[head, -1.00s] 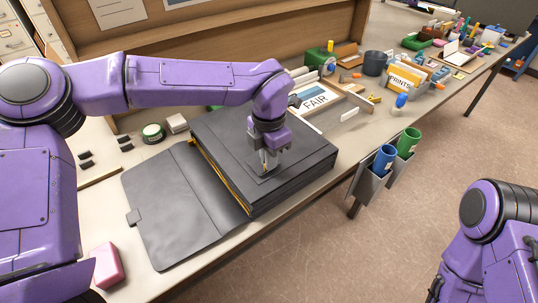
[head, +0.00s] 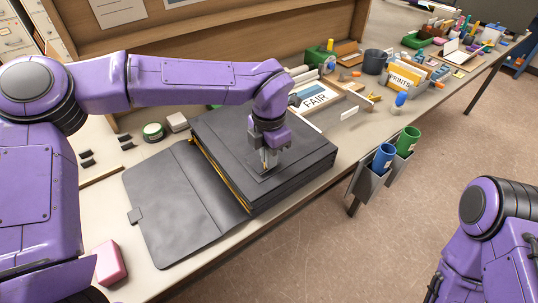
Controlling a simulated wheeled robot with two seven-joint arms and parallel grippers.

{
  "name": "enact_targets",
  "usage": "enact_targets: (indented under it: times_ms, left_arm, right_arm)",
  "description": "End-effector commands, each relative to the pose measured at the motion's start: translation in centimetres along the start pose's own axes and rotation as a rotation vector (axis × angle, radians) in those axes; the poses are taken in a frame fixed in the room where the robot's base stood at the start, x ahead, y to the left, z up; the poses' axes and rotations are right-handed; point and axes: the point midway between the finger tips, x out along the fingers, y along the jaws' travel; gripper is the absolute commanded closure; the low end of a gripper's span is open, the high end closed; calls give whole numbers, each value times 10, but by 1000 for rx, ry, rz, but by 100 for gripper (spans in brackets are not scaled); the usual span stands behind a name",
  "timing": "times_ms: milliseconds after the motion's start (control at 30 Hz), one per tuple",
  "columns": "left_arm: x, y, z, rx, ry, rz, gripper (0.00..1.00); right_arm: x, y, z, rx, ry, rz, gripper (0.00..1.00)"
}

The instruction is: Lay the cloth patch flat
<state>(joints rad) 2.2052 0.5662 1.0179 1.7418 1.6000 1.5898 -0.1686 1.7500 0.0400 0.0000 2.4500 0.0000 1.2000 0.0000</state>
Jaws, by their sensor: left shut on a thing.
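A thick black album (head: 305,150) lies on the table with its grey-black cover (head: 185,205) folded open to the left. A small dark patch, which looks like the cloth patch (head: 250,168), lies on the album's top and is hard to tell from the black surface. My left gripper (head: 267,168) points down over the album and is shut at the patch, its fingertips low against it. The fingers hide part of the patch, so I cannot tell how flat it lies. My right arm shows at the lower right, but its gripper is out of the frame.
A pink block (head: 110,262) sits at the front left. A green tape roll (head: 154,132) and an eraser-like block (head: 177,121) lie behind the cover. A FAIR sign (head: 315,103) stands behind the album.

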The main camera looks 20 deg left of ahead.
Motion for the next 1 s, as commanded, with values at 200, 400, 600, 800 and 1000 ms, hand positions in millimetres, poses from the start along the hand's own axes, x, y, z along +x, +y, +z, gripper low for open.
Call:
enact_targets:
  times_ms: [200,400,600,800,1000]
  left_arm:
    - [5,0,0,0,1,-1,100]
    - [9,0,0,0,0,-1,80]
    - [9,0,0,0,0,0,63]
    - [9,0,0,0,0,0,68]
    - [9,0,0,0,0,0,68]
  right_arm:
    - [1,0,0,0,0,0,53]
    - [2,0,1,0,0,0,53]
    - [2,0,1,0,0,0,53]
    - [2,0,1,0,0,0,53]
    - [2,0,1,0,0,0,53]
